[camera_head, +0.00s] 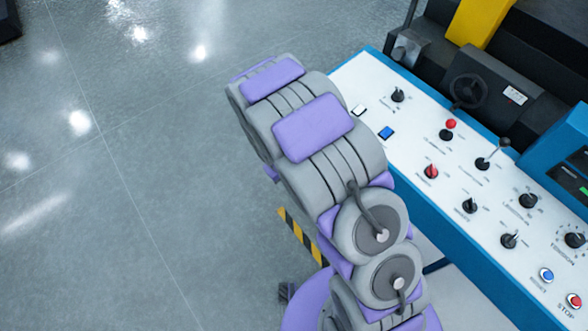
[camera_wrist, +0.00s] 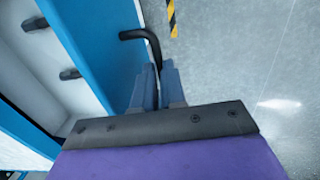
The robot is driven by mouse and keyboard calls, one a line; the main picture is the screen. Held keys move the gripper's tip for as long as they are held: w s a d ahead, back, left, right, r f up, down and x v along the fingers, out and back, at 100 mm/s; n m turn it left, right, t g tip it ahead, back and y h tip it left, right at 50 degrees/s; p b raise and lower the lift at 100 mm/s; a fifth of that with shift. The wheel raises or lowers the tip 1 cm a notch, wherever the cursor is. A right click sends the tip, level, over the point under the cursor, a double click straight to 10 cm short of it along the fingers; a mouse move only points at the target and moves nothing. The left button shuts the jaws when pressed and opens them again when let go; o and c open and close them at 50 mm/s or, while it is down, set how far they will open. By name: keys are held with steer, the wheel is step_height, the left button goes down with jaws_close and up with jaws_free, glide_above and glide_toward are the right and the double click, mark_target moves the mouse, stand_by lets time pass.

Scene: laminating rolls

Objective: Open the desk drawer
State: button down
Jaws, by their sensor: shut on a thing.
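A black bent handle (camera_wrist: 140,35) shows in the wrist view, in front of a blue panel (camera_wrist: 92,35) that appears to be the drawer front. My gripper (camera_wrist: 157,72) has its two blue-grey fingers closed around the lower part of this handle. The handle's bent top sticks out past the fingertips to the left. The desk (camera_head: 412,198), with a white control top and blue edge, is at the right of the head view. My arm hides the gripper and handle there. I cannot tell how far the drawer stands out.
Two more black fittings (camera_wrist: 70,74) sit on a pale surface at the left of the wrist view. The desk top carries several knobs and a red stop button (camera_head: 573,300). A yellow-black floor stripe (camera_head: 300,236) runs beside the desk. The grey floor (camera_head: 110,190) at left is clear.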

steer(key=shift+w+a+r, duration=0.1)
steer(key=shift+a, duration=0.1)
steer(key=c, duration=1.2)
jaws_free()
step_height(320, 180, up, 17)
steer(key=s+a+p, duration=0.2)
steer(key=shift+a+p, duration=0.3)
steer(key=shift+a, duration=0.1)
steer(key=s+d+r+m+g, duration=0.2)
steer(key=s+d+r+m, duration=0.3)
steer(key=s+d+r, duration=1)
steer(key=s+d+m+g+y, duration=0.1)
steer(key=s+d+m, duration=0.1)
steer(key=s, duration=1)
steer(key=shift+s+d+f+y, duration=0.2)
steer(key=shift+s+y, duration=0.1)
steer(key=shift+y, duration=0.1)
